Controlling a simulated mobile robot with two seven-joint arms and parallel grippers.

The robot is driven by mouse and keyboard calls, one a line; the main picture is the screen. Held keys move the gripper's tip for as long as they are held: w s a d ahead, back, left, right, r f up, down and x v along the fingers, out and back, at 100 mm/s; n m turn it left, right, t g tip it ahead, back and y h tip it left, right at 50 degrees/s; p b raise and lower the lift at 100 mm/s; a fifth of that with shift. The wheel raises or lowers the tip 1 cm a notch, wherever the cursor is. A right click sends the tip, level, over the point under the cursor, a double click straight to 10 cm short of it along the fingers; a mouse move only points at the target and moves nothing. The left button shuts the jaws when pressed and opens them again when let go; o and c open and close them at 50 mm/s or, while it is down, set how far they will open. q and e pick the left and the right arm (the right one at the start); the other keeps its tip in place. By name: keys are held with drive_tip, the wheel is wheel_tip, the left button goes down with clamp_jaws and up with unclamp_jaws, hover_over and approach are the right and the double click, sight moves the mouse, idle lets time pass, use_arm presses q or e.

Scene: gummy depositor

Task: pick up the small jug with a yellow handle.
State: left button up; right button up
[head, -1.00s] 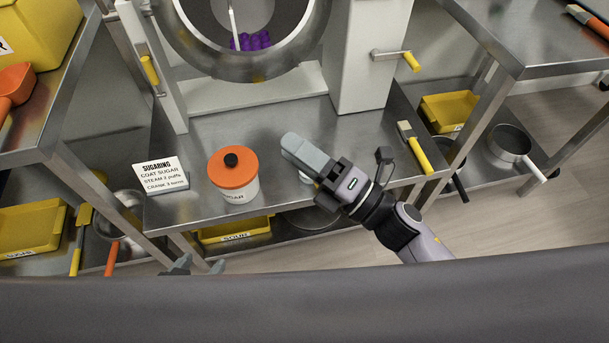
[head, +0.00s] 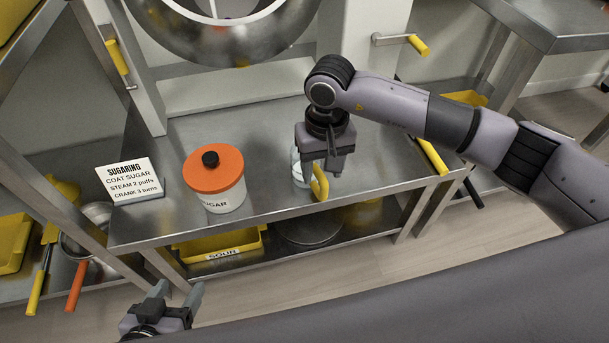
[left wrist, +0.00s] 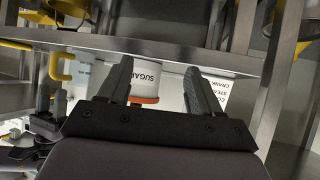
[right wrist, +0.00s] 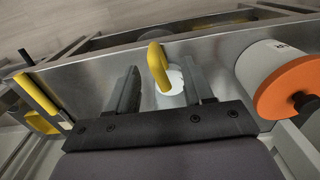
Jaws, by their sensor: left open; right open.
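The small jug with a yellow handle (head: 320,183) stands on the steel table near its front edge, partly hidden by my right gripper (head: 324,168). In the right wrist view the jug's yellow handle (right wrist: 158,66) and pale contents show between the spread fingers (right wrist: 160,85). The right gripper is open and points down over the jug; I cannot tell whether it touches it. The jug's handle also shows in the left wrist view (left wrist: 57,68). My left gripper (head: 177,291) is open and empty, low in front of the table.
A sugar jar (head: 226,193) with an orange lid stands left of the jug. A sugaring sign (head: 128,181) is at the table's left. A yellow-handled brush (head: 433,158) lies to the right, and a large steel drum (head: 235,42) stands behind. The lower shelf holds a yellow bin (head: 220,246).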

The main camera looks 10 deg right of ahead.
sight(324, 180)
drive_tip(key=shift+w+d+f, duration=0.15)
drive_tip(key=shift+d+f, duration=0.1)
drive_tip(key=shift+f, duration=0.05)
wheel_tip(324, 180, down, 6)
drive_tip(key=shift+d+f+b, duration=0.15)
drive_tip(key=shift+f+b, duration=0.05)
drive_tip(key=shift+b, duration=0.35)
clamp_jaws()
